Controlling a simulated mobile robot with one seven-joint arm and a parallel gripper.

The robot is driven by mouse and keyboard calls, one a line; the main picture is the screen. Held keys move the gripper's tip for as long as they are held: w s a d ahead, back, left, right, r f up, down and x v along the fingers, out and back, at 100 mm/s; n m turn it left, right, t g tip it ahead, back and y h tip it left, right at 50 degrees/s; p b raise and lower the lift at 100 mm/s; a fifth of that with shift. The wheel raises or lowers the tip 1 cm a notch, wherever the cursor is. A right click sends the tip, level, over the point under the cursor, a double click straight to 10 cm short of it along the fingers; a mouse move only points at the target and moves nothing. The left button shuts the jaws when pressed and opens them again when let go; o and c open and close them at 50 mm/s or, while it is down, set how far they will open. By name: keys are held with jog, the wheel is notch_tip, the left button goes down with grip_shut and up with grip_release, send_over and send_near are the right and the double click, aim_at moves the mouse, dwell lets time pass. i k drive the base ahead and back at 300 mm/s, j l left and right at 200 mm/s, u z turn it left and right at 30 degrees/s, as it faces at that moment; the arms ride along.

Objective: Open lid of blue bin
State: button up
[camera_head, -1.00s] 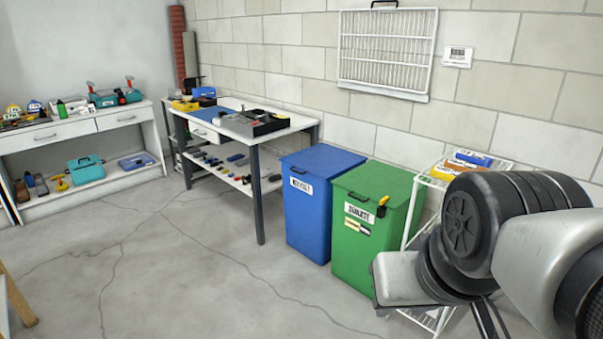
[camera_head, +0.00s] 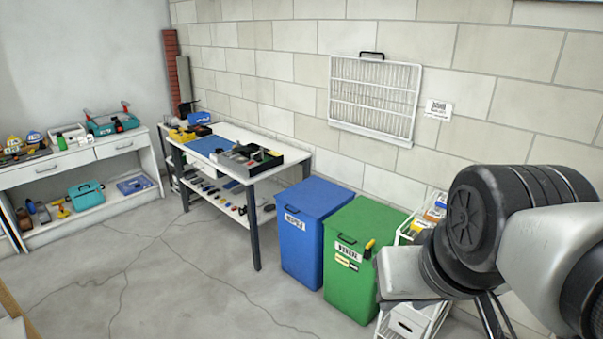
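The blue bin (camera_head: 302,250) stands on the floor between the workbench and the green bin. Its flat blue lid (camera_head: 314,197) is closed. A white label (camera_head: 294,221) with a dark handle is on its front, near the top. My arm reaches in from the right edge, in front of the wire shelf and well to the right of the blue bin. At its lower end, thin dark parts that may be my gripper (camera_head: 491,317) show near the bottom edge. I cannot tell whether it is open or shut.
A green bin (camera_head: 349,285) stands right beside the blue one. A white wire shelf (camera_head: 384,326) is to its right. A workbench (camera_head: 297,154) with tools stands to the left, a second white bench (camera_head: 98,153) farther left. The floor in front is clear.

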aim_at(315, 197)
jog(key=i+j+z, duration=0.25)
jog(key=z, duration=0.2)
jog(key=i+j+z, duration=0.2)
jog(key=z, duration=0.25)
jog(key=i+j+z, duration=0.1)
jog(key=j, duration=0.25)
jog(key=i+j+z, duration=0.15)
jog(key=j, duration=0.25)
jog(key=i+j+z, duration=0.1)
jog(key=j, duration=0.3)
jog(key=i+j, duration=0.1)
jog(key=j, duration=0.35)
jog(key=i+j, duration=0.15)
jog(key=j, duration=0.25)
jog(key=i+j, duration=0.1)
jog(key=j, duration=0.35)
jog(key=i+j, duration=0.1)
jog(key=j, duration=0.3)
jog(key=i+j+z, duration=0.1)
jog(key=j, duration=0.35)
jog(key=i+j, duration=0.15)
jog(key=j, duration=0.3)
